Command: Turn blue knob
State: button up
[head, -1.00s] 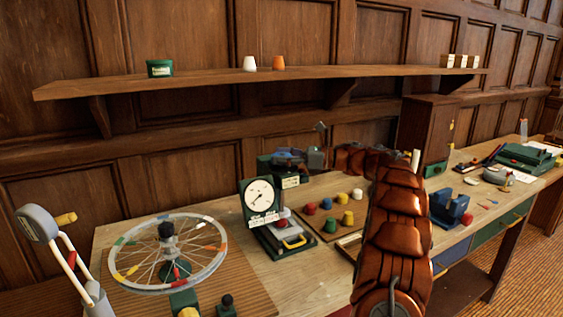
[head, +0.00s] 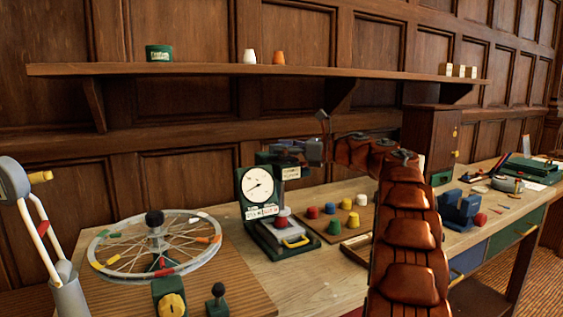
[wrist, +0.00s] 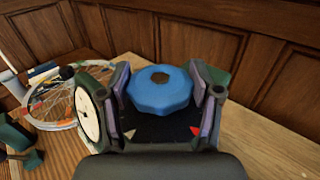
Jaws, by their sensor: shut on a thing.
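The blue knob (wrist: 158,95) has a scalloped rim and a brown centre spot. It shows between the two fingers of my gripper (wrist: 163,88) in the wrist view, with a finger on each side of it. My gripper is shut on it. In the head view my gripper (head: 288,157) is behind the dial scale, above a green housing with a white label (head: 291,173). The knob cannot be made out there.
The dial scale (head: 258,188) stands close in front of my gripper. A spoked wheel (head: 112,268) lies at left. Several coloured knobs (head: 330,208) stand on a board to the right. A blue device (head: 458,208) is farther right. A wooden shelf (head: 210,70) runs above the bench.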

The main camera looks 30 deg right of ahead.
jog(key=shift+f+m+t+h+b, duration=0.15)
jog(key=shift+m+t+h+b, duration=0.45)
jog(key=shift+b, duration=1.15)
jog(key=shift+f+m+t+h+b, duration=0.25)
jog(key=shift+m+h+b, duration=0.4)
jog(key=shift+b, duration=1.1)
jog(key=shift+r+t+h+b, duration=0.15)
jog(key=shift+t+h+b, duration=0.1)
jog(key=shift+h+b, duration=0.35)
jog(key=m+t+h+b, duration=0.1)
jog(key=m+h+b, duration=0.1)
jog(key=shift+h, duration=0.35)
jog(key=m+h+b, duration=0.1)
jog(key=m+h, duration=0.1)
jog(key=h, duration=0.1)
jog(key=shift+a+r+t, duration=0.1)
jog(key=shift+t, duration=0.2)
jog(key=shift+r+m+h, duration=0.15)
jog(key=shift+m+h, duration=0.2)
jog(key=shift+h, duration=0.15)
jog(key=m+h, duration=0.1)
jog(key=h, duration=0.2)
jog(key=shift+r+m+p, duration=0.1)
jog(key=shift+m+p, duration=0.3)
jog(key=shift+m+g+h+p, duration=0.4)
jog(key=shift+m+h+p, duration=0.6)
jog(key=shift+h, duration=0.6)
jog(key=shift+m+h, duration=0.3)
jog(key=o, duration=1.1)
